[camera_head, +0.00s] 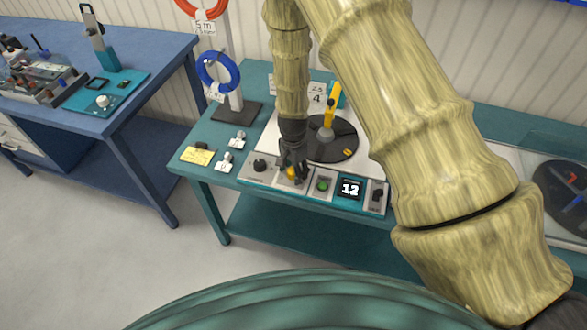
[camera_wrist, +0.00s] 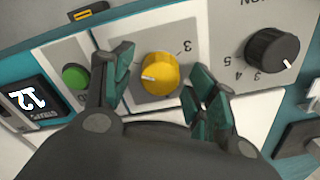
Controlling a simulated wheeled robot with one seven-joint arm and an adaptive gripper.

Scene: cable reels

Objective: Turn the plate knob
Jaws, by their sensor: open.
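A yellow knob (camera_wrist: 160,73) with a white pointer mark sits on a light grey square panel in the wrist view, a "3" printed beside it. In the head view the yellow knob (camera_head: 292,173) is partly hidden by my gripper (camera_head: 294,170). In the wrist view my gripper (camera_wrist: 164,68) is open, with one finger on each side of the yellow knob and visible gaps between. A black knob (camera_wrist: 272,52) with printed numbers is right of it in the wrist view; it also shows in the head view (camera_head: 260,165). No plate label is readable.
A green button (camera_wrist: 75,77) and a display reading 12 (camera_head: 350,189) are on the same teal control strip. A black disc (camera_head: 335,140) with a yellow arm stands behind. A yellow note (camera_head: 198,155) and small white pieces lie left on the teal table (camera_head: 190,172).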

